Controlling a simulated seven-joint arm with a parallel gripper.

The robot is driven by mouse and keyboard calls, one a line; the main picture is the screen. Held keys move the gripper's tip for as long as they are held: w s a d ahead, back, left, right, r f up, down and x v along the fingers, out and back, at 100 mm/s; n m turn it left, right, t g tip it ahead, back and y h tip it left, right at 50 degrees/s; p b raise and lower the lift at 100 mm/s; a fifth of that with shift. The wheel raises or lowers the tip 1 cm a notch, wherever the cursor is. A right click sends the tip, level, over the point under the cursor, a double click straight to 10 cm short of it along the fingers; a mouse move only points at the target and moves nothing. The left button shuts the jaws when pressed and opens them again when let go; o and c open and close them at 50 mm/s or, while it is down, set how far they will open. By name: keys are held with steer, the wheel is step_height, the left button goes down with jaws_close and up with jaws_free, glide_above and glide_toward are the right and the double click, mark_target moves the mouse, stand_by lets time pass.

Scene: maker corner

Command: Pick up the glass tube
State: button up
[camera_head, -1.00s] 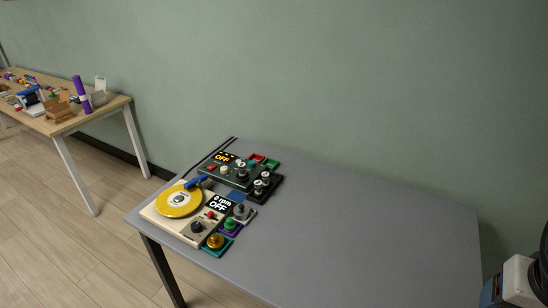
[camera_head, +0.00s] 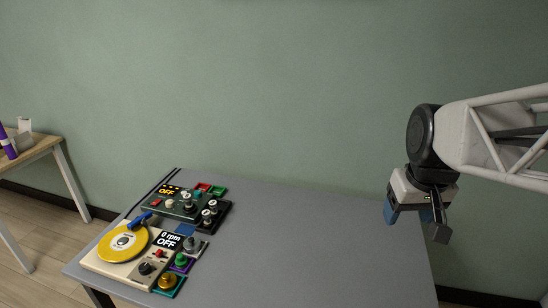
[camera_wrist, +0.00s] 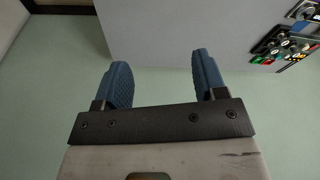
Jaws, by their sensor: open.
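I cannot make out a glass tube in either current view. My gripper (camera_head: 415,218) hangs at the right of the head view, over the right end of the grey table (camera_head: 330,255). Its two blue fingers are apart with nothing between them. In the wrist view my gripper (camera_wrist: 160,66) is open and empty, with the table edge and the green wall beyond the fingers.
A turntable device with a yellow disc (camera_head: 108,243) stands on the table's left. Behind it is a dark control box (camera_head: 160,205), with several coloured knob blocks beside them. The table's middle and right are clear. A wooden table (camera_head: 40,146) stands far left.

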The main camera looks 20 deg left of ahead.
steer(key=w+a+n, duration=0.4)
steer(key=w+a, duration=0.9)
steer(key=w, duration=0.1)
steer(key=n+g+y, duration=0.1)
steer(key=n+g, duration=0.1)
steer(key=n, duration=0.9)
glide_toward(186, 196)
step_height(186, 196, down, 4)
steer(key=shift+w+d+f, duration=0.1)
steer(key=shift+w+d, duration=0.05)
steer(key=shift+a+f, duration=0.3)
steer(key=shift+a, duration=0.1)
steer(key=shift+a+f, duration=0.1)
steer(key=shift+f, duration=1.2)
